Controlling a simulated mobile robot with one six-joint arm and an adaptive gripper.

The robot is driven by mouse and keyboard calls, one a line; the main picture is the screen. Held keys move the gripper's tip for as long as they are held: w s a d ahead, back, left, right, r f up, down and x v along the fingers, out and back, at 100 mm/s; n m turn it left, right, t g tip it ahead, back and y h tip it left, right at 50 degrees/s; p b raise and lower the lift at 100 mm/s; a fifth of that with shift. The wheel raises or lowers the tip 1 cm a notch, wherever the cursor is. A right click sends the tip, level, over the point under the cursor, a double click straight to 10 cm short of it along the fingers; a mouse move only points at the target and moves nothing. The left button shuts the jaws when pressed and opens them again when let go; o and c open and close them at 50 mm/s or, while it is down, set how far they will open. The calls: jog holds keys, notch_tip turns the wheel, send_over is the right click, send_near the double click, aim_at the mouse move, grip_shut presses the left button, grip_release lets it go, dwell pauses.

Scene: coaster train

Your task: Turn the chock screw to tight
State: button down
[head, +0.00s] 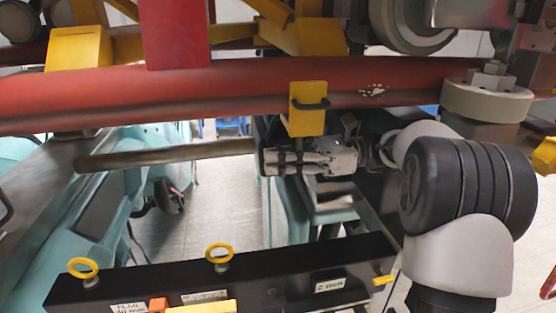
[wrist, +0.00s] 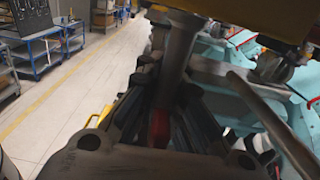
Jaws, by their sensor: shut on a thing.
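A yellow chock block (head: 308,118) with a dark loop across it sits on the red tube (head: 230,85) in the head view. My gripper (head: 276,160) is just below the block, pointing left. Its fingers are shut around the dark upright shank of the chock screw, which also shows in the wrist view (wrist: 178,45) rising between the fingers (wrist: 165,92). The fingers and the gripper body hide much of the screw. How tight it is cannot be told.
A grey rod (head: 165,154) runs left from near my gripper; it also lies right of the fingers in the wrist view (wrist: 270,120). A black beam (head: 270,280) with yellow rings lies below. Teal frames stand behind. Open floor (wrist: 75,90) is at left in the wrist view.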

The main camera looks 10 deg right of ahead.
jog(key=c, duration=1.7)
grip_release()
